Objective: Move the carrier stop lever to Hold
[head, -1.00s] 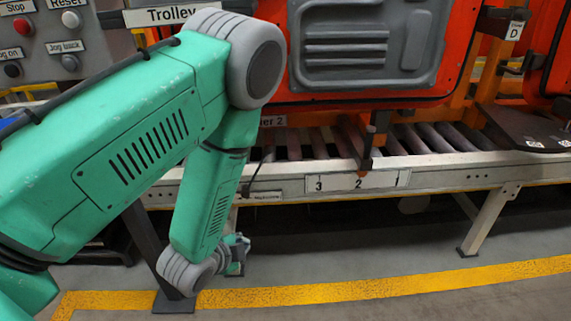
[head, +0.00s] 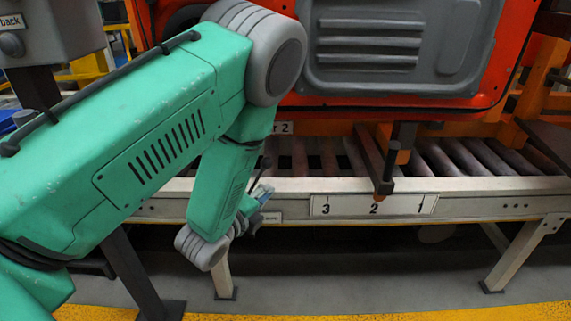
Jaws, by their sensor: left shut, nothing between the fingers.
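My left arm comes in from the left, and my left gripper (head: 262,191) is small and partly hidden by its own wrist. It looks shut and empty, at the front rail of the roller conveyor (head: 470,185). A thin dark lever (head: 266,163) rises just above the gripper at the rail; this seems to be the carrier stop lever. Its lower part is hidden, and I cannot tell whether the gripper touches it. My right gripper is not in view.
An orange door (head: 480,90) with a grey panel (head: 375,45) hangs above the rollers. A 3-2-1 plate (head: 373,205) sits on the rail, with a dark pointer (head: 385,180) by the 2. A grey control box (head: 40,30) stands upper left. Conveyor legs (head: 525,250) stand right.

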